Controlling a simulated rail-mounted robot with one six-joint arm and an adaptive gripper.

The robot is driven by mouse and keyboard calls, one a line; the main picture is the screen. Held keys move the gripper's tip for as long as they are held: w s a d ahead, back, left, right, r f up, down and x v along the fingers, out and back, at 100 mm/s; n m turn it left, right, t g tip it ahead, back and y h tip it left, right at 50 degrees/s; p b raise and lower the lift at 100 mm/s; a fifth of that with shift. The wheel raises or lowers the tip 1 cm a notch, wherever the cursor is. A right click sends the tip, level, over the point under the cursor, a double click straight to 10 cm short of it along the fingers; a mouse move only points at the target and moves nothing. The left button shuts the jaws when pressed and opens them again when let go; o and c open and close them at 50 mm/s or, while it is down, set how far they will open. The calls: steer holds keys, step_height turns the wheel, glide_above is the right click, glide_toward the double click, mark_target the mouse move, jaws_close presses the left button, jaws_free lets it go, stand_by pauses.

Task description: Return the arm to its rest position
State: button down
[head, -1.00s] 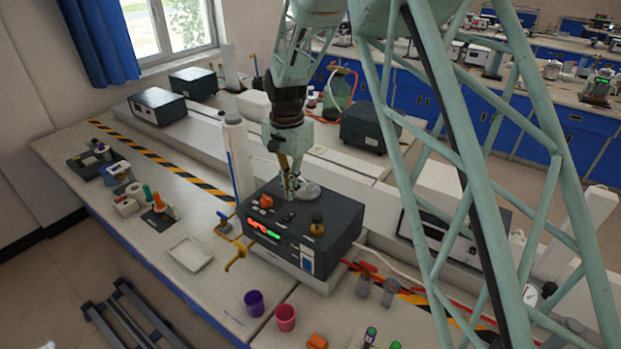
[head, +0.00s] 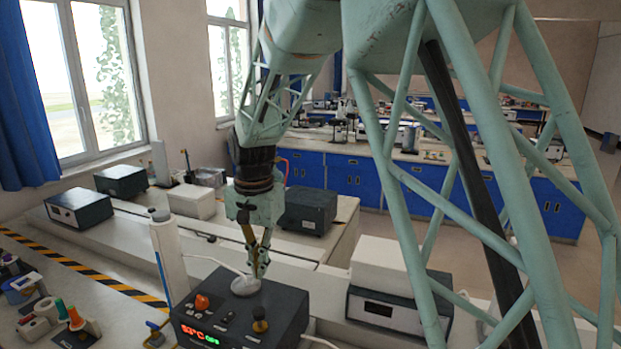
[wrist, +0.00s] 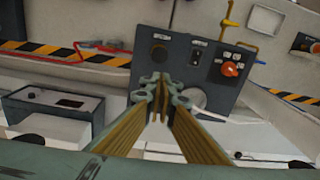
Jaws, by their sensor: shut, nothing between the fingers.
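My gripper (head: 260,268) hangs from my pale green arm above the dark instrument box (head: 283,306) with a lit red and green display. Its fingers are closed together with nothing between them. In the head view the fingertips overlap a round pale disc (head: 246,286) on top of the box; I cannot tell the gap exactly. In the wrist view the shut fingers (wrist: 160,88) point towards the same box (wrist: 190,62), with its orange knob (wrist: 230,69) and dark knobs on top.
A tall white column (head: 170,255) stands just left of the box. Dark instruments (head: 78,208) and a white box (head: 192,201) stand behind on the bench. A white instrument (head: 385,308) is at the right. Yellow-black tape (head: 90,272) marks the left bench.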

steer(key=s+d+r+n+t+b, duration=0.1)
steer(key=s+d+r+b, duration=0.1)
steer(key=s+d+r, duration=0.35)
steer(key=s+d+r+b, duration=0.2)
steer(key=s+d, duration=0.4)
steer(key=d, duration=0.3)
steer(key=s+d+r+n+t+b, duration=0.1)
steer(key=s+d+r+b, duration=0.1)
steer(key=s+d+r, duration=0.4)
steer(key=s+d+f+b, duration=0.2)
steer(key=s+d, duration=0.2)
steer(key=s, duration=0.4)
steer(key=s+d+f+n+t+b, duration=0.1)
steer(key=s+d+f+b, duration=0.1)
steer(key=s+d, duration=0.3)
steer(key=s+d+f+b, duration=0.2)
steer(key=s+d+f, duration=0.1)
steer(key=s, duration=0.9)
steer(key=shift+s+d+f+n, duration=0.3)
steer(key=shift+d+f, duration=0.1)
steer(key=shift+d, duration=0.5)
steer(key=shift+w, duration=0.1)
